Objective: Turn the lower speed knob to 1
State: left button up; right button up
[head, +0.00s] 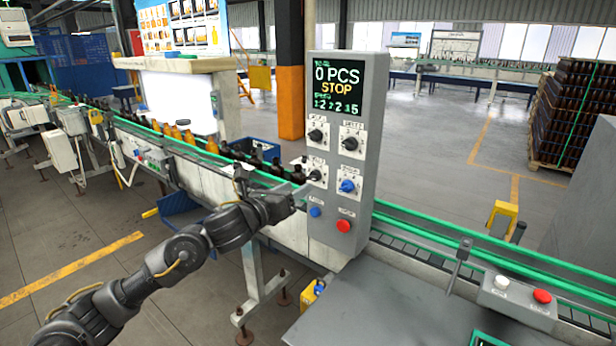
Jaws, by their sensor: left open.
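A grey control panel (346,90) stands upright beside the conveyor. Its screen (337,88) reads 0 PCS, STOP and a row of small speed digits. The plate labels are too small to read surely. My left gripper (288,192) is open and empty, just left of the panel at about the lower knobs' height, apparently apart from them. My right gripper is out of view.
A blue button (315,211) and a red button (343,226) sit below the knobs. The green-railed conveyor (430,236) passes behind the panel, with amber bottles (180,133) on its left stretch. A grey box with a red button (542,296) stands at right.

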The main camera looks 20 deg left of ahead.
aim_at(311, 179)
pick_arm(q)
jog(key=p+x, duration=0.1)
jog(key=x, duration=0.4)
jog(key=shift+w+r+p, duration=0.1)
jog(key=shift+w+p, duration=0.1)
jog(key=shift+p, duration=0.15)
jog(key=shift+w+d, duration=0.2)
jog(key=shift+w, duration=0.2)
jog(key=c, duration=1)
